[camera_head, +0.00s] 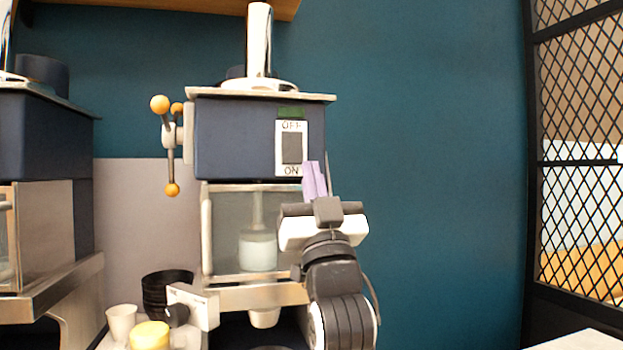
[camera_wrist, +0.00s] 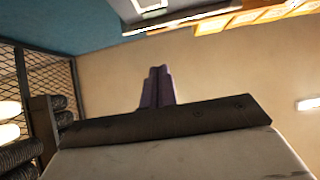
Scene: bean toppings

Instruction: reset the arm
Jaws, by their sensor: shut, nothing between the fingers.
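My gripper (camera_head: 314,180) is raised in front of the right side of the dark blue machine (camera_head: 235,140) in the head view. Its purple fingers point up, just below the OFF/ON switch (camera_head: 291,148). The fingers are together with nothing between them. In the wrist view the closed purple fingers (camera_wrist: 158,88) stand out against a beige surface. My arm hides the machine's lower right corner. I cannot tell whether the fingers touch the machine.
A similar machine (camera_head: 40,150) stands at the left. Black stacked bowls (camera_head: 166,292), a white cup (camera_head: 121,322) and a yellow-topped item (camera_head: 150,335) are low at the left. A black mesh partition (camera_head: 580,160) is at the right. The space before the teal wall (camera_head: 430,150) is clear.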

